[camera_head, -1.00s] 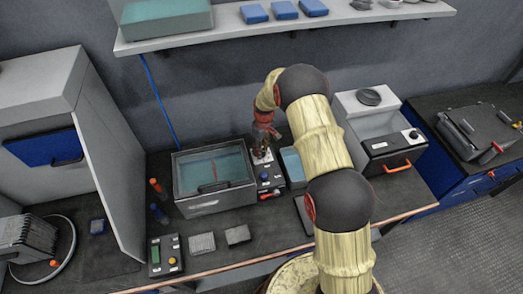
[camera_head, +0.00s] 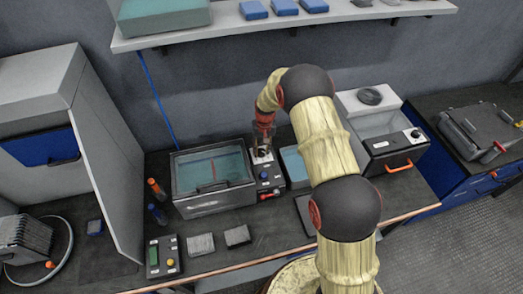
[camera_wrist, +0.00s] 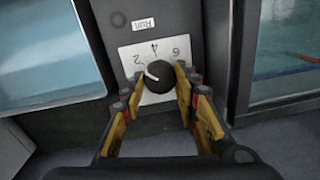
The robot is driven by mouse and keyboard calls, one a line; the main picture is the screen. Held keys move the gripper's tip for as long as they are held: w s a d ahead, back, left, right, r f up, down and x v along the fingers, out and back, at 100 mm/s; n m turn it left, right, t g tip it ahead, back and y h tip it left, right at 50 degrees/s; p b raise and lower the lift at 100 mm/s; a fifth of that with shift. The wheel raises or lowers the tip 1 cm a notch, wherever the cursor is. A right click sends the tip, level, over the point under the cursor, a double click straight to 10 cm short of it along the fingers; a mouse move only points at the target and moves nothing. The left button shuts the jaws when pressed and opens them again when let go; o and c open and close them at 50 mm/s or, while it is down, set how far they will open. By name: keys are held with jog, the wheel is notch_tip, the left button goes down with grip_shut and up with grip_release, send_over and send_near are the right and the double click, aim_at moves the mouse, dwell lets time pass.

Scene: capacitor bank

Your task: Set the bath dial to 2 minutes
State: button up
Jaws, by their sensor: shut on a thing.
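The bath dial (camera_wrist: 160,77) is a round black knob on a white scale plate (camera_wrist: 150,53) marked 2, 4 and 6, which reads upside down in the wrist view. Its white pointer mark faces left, towards the side with the 2; the exact setting is hard to read. My gripper (camera_wrist: 158,82) is shut on the dial, one finger at each side of it. In the head view my gripper (camera_head: 262,141) reaches down over the control panel (camera_head: 268,182) right of the glass-lidded bath (camera_head: 214,205). The dial is hidden there by my gripper.
A "Run" label (camera_wrist: 144,24) and a dark button (camera_wrist: 118,19) are on the same panel. A blue-filled tray (camera_head: 293,165) stands close right of the panel. A shelf (camera_head: 290,24) hangs above the bench. Another unit with an orange handle (camera_head: 399,168) is farther right.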

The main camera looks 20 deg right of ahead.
aim_at(263, 151)
jog(key=shift+m, duration=0.3)
jog(key=o, duration=1)
jog(key=shift+o, duration=0.8)
notch_tip(263, 151, up, 12)
jog(key=shift+d, duration=0.4)
